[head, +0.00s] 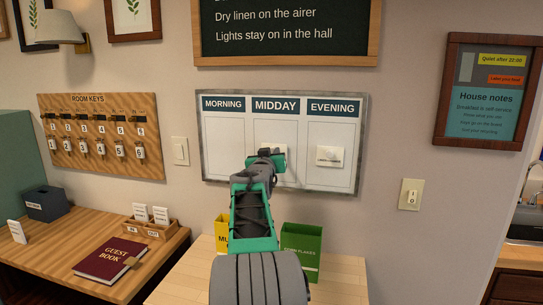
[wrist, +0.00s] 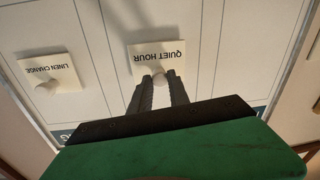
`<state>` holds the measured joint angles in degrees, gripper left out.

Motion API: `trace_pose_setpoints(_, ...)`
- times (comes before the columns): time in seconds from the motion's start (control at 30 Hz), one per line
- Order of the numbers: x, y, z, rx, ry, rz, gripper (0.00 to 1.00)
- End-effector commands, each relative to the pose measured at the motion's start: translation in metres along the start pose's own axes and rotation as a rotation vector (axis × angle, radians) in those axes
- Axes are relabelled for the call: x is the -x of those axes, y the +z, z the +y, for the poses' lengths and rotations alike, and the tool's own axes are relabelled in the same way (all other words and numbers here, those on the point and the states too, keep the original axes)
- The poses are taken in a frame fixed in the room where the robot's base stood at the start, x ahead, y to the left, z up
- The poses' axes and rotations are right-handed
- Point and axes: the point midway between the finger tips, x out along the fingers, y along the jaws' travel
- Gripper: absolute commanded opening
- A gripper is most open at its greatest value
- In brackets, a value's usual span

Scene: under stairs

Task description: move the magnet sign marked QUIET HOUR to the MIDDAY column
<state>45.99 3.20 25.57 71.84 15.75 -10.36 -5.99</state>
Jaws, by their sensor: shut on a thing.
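The white QUIET HOUR sign (wrist: 150,55) shows upside down in the wrist view, with a round knob on it. My gripper (wrist: 159,80) is shut on that knob. In the head view my gripper (head: 265,154) is in front of the MIDDAY column (head: 275,125) and hides most of the sign. The sign is over the MIDDAY column; I cannot tell whether it lies flat against the board (head: 230,180). A second sign, LINEN CHANGE (wrist: 48,72), is in the EVENING column; it also shows in the head view (head: 329,157).
The MORNING column (head: 223,145) is empty. Below the board, a yellow box (head: 221,232) and a green box (head: 302,248) stand on a wooden surface (head: 190,275). A light switch (head: 180,151) is left of the board and another (head: 410,195) is right of it.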

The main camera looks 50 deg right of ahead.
Motion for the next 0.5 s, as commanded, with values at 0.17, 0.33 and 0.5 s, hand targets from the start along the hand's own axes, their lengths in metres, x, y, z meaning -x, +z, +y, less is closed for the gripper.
trace_pose_setpoints(0.17,0.0001,-0.0007,0.0001,0.0,0.0,0.001,0.11)
trace_pose_setpoints(0.33,0.0001,-0.0007,0.0002,0.0,0.0,0.001,0.0)
trace_pose_setpoints(0.5,0.0001,-0.0007,0.0002,0.0,0.0,0.001,0.0)
